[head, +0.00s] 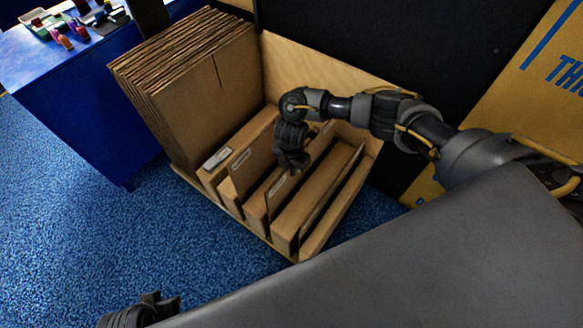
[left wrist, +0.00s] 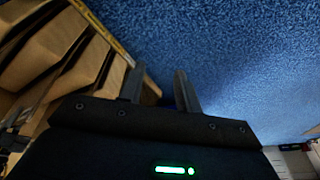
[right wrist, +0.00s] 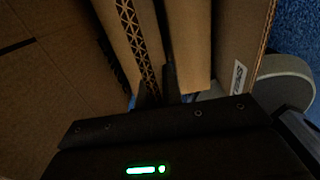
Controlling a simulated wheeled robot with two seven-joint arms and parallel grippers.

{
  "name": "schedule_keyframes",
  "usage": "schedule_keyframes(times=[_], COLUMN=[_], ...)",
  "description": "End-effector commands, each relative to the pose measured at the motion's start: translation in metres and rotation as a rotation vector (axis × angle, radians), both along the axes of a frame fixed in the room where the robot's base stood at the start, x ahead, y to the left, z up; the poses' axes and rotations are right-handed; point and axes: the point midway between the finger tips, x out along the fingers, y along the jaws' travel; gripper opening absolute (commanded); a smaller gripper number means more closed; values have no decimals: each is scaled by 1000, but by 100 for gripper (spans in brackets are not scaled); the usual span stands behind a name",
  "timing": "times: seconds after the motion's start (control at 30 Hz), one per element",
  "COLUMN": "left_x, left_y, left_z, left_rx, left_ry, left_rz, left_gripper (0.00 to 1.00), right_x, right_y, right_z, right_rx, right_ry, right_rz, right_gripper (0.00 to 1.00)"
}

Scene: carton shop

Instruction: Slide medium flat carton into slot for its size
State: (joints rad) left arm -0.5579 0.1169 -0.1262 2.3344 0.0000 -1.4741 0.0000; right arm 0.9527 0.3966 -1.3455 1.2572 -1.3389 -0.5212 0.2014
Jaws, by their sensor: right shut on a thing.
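The slotted wooden rack (head: 318,82) stands on the floor, with cardboard dividers carrying white labels along its front. My right gripper (head: 292,163) is down among the middle slots. It is shut on a brown flat carton (head: 258,158), which stands upright among the dividers; its corrugated edge (right wrist: 138,48) shows at the fingers in the right wrist view. The carton's lower edge is hidden, so I cannot tell how deep it sits. My left gripper (head: 152,305) is at the bottom left, apart from the rack. Its fingers (left wrist: 160,88) are spread and empty over blue carpet.
Several large flat cartons (head: 185,75) fill the rack's left end. A blue table (head: 75,85) with small items stands at the back left. A yellow printed panel (head: 530,95) is at the right. Blue carpet (head: 90,235) is clear in front of the rack.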

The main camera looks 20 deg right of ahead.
Motion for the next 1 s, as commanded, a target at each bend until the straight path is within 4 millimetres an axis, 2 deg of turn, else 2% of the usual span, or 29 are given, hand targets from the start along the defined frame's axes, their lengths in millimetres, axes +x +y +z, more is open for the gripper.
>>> schedule_keyframes(times=[0.37,0.4,0.57,0.87,0.93,1.0], left_x=[-1,0,0,0,0,2], left_y=[0,0,0,0,0,-1], left_z=[2,2,2,2,3,-8], left_rx=[0,0,0,0,0,1], left_ry=[-1,-1,-1,-2,-2,8], left_rz=[0,0,0,0,0,-1], left_gripper=[33,33,33,33,33,33], right_x=[0,0,0,0,0,0], right_y=[0,0,0,0,0,0], right_z=[-1,-1,-1,1,7,17], right_rx=[0,0,0,0,0,2], right_ry=[0,0,0,0,0,-1], right_rz=[0,0,0,1,2,1], right_gripper=[0,13,33,33,33,33])
